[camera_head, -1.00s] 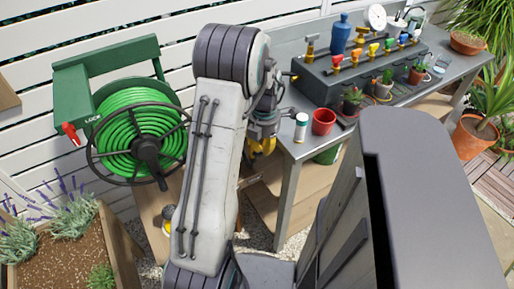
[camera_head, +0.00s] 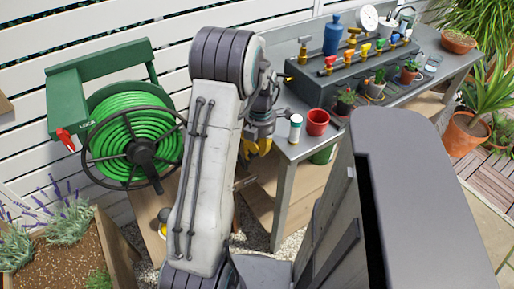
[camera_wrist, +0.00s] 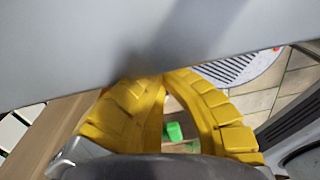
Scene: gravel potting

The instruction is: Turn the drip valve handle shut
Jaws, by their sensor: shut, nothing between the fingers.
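Several valves with coloured handles stand in a row along a grey box (camera_head: 312,88) on the bench in the head view. A red handle (camera_head: 330,61), yellow ones and a blue one can be made out. I cannot tell which is the drip valve. My gripper (camera_head: 258,147), with yellow fingers, hangs beside the bench's near left corner, below and left of the valves and apart from them. In the wrist view its fingers (camera_wrist: 152,84) are shut and empty, close to a broad grey surface. No valve shows in the wrist view.
A white bottle (camera_head: 295,129) and a red pot (camera_head: 317,122) stand near the bench's left end. Small potted plants stand before the box. A blue bottle (camera_head: 333,34) is behind it. A green hose reel (camera_head: 128,142) with a red lever (camera_head: 65,138) is at left.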

